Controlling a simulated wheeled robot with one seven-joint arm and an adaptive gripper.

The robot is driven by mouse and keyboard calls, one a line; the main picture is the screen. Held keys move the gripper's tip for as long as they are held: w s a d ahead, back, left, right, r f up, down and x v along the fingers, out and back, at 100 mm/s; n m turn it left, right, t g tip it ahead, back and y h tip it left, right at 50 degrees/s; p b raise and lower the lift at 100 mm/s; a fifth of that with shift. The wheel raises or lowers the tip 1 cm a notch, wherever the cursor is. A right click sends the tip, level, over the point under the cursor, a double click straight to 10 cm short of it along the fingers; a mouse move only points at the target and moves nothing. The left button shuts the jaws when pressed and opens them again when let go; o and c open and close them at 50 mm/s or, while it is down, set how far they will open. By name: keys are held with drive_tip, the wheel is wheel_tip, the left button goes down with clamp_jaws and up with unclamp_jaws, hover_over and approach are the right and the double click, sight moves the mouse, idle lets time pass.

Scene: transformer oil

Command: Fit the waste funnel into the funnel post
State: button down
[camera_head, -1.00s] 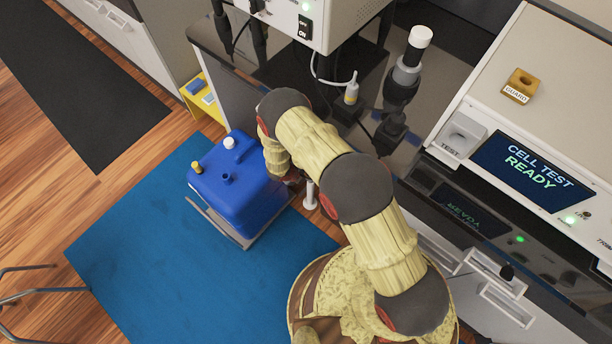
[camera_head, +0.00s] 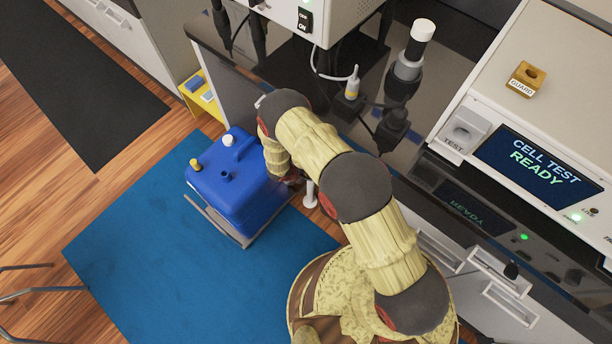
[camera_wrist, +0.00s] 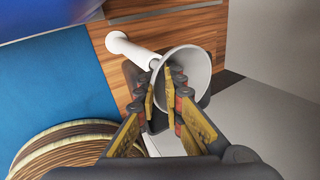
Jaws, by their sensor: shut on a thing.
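The white waste funnel (camera_wrist: 198,56) shows in the wrist view with its wide mouth facing the camera. My gripper (camera_wrist: 165,82) is shut on it, with the yellow-padded fingers at its rim and mouth. A white post (camera_wrist: 134,50) with a round foot runs from the floor towards the funnel and meets its outline. In the head view the white post (camera_head: 311,188) stands right of the blue container, beside my arm. My arm hides the gripper and funnel there.
The blue container (camera_head: 236,190), with a white cap and an open neck, sits on a stand over the blue mat (camera_head: 170,275). The grey bench front and the cell tester (camera_head: 525,160) lie to the right. The mat's near part is clear.

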drive_tip(key=shift+f+b, duration=0.5)
drive_tip(key=shift+f, duration=0.25)
drive_tip(key=c, duration=1.8)
unclamp_jaws()
drive_tip(key=v, duration=1.2)
